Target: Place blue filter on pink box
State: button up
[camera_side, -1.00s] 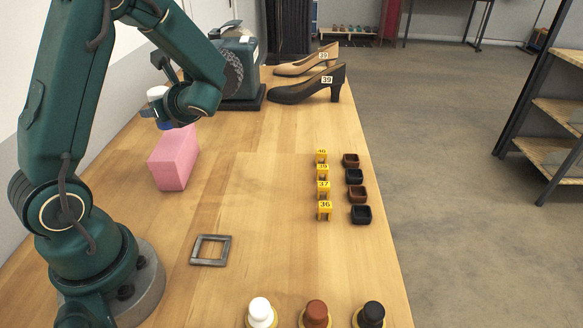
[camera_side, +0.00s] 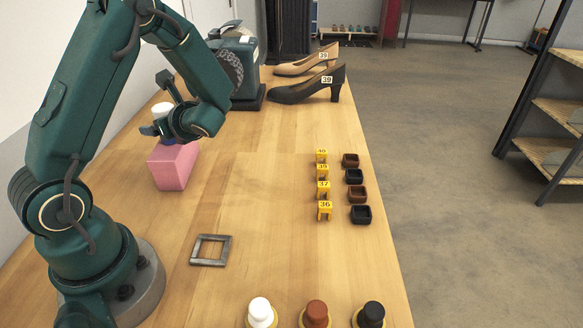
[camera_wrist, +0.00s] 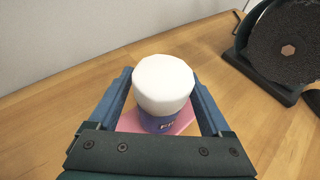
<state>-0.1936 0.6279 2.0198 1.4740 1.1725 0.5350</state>
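The blue filter (camera_wrist: 170,123) has a white top and pale lettering on its blue side. In the side view its white top (camera_side: 161,107) shows between the fingers of my gripper (camera_side: 156,106). In the wrist view my gripper (camera_wrist: 162,86) has one blue finger along each side of the filter, shut on it. The pink box (camera_side: 172,168) stands on the table directly below, and part of its top also shows under the filter in the wrist view (camera_wrist: 184,128). The filter's base is at the box top; I cannot tell whether they touch.
A dark machine with a round abrasive wheel (camera_wrist: 290,45) stands behind the box, near two high-heeled shoes (camera_side: 312,90). A grey square frame (camera_side: 211,250), yellow number tags (camera_side: 323,188), small dark trays (camera_side: 357,194) and several knobbed pieces (camera_side: 316,313) lie elsewhere. The table middle is clear.

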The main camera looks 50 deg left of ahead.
jog(key=shift+d+r, duration=0.2)
jog(key=shift+r, duration=0.05)
jog(key=s+d+r+n+t+h, duration=0.1)
jog(key=d+n+h, duration=0.3)
jog(key=d, duration=0.5)
jog(key=s+d+r+n+t+h, duration=0.2)
jog(key=d+r+n+t+h, duration=0.1)
jog(key=d+n+h, duration=0.2)
jog(key=s+d+r+n+t+h, duration=0.2)
jog(key=d+n+h, duration=0.2)
jog(key=d+n, duration=0.4)
jog(key=d, duration=0.5)
jog(key=shift+d+r+t, duration=0.2)
jog(key=shift+r+t, duration=0.15)
jog(key=shift+t, duration=0.05)
